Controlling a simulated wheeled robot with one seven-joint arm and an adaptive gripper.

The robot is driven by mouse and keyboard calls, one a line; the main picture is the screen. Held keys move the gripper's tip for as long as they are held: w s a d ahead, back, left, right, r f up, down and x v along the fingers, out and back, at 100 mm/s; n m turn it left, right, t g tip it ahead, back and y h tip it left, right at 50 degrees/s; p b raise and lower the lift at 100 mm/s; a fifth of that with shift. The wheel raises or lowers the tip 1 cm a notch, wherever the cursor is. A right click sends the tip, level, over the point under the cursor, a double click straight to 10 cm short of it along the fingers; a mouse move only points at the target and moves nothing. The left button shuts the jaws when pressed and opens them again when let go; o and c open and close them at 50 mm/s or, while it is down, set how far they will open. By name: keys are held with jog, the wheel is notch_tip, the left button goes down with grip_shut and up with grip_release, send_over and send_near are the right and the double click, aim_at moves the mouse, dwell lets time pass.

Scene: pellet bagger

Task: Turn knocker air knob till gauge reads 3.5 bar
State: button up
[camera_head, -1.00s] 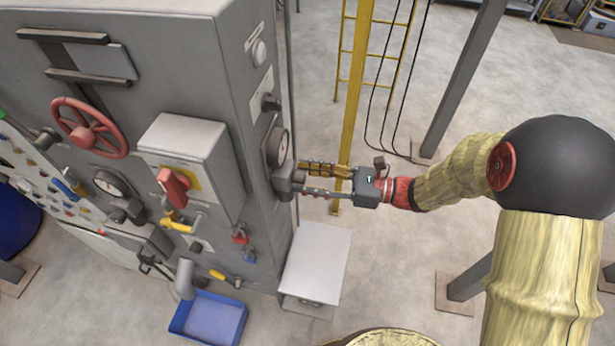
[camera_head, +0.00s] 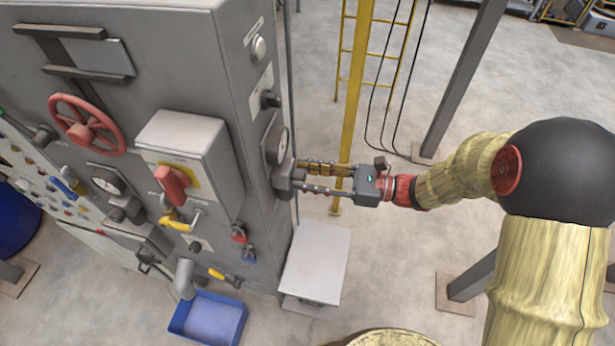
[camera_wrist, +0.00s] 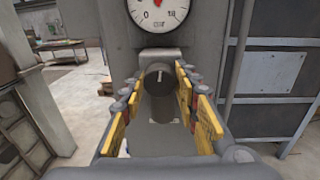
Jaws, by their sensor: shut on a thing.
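The knocker air knob (camera_wrist: 159,77) is a dark round knob with a pale mark, on a grey regulator body below the gauge. My gripper (camera_wrist: 158,84) has a yellow-padded finger on each side of it and is shut on it; in the head view my gripper (camera_head: 300,178) reaches the cabinet's right face. In the head view the gauge (camera_head: 276,145) is seen edge-on.
The grey cabinet (camera_head: 190,70) carries a red handwheel (camera_head: 87,125), a red switch handle (camera_head: 172,182) and a second gauge (camera_head: 107,179). A white box (camera_head: 316,262) and blue bin (camera_head: 208,318) stand below. A yellow post (camera_head: 353,100) rises behind my gripper.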

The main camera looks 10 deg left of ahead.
jog(key=n+b, duration=0.6)
jog(key=n, duration=0.1)
jog(key=shift+s+b, duration=0.1)
jog(key=shift+b, duration=0.3)
jog(key=shift+n+h, duration=0.3)
jog(key=o, duration=1.2)
jog(key=shift+c, duration=0.2)
jog(key=d, duration=1.2)
jog(key=shift+s+r, duration=0.15)
jog(key=shift+r, duration=0.15)
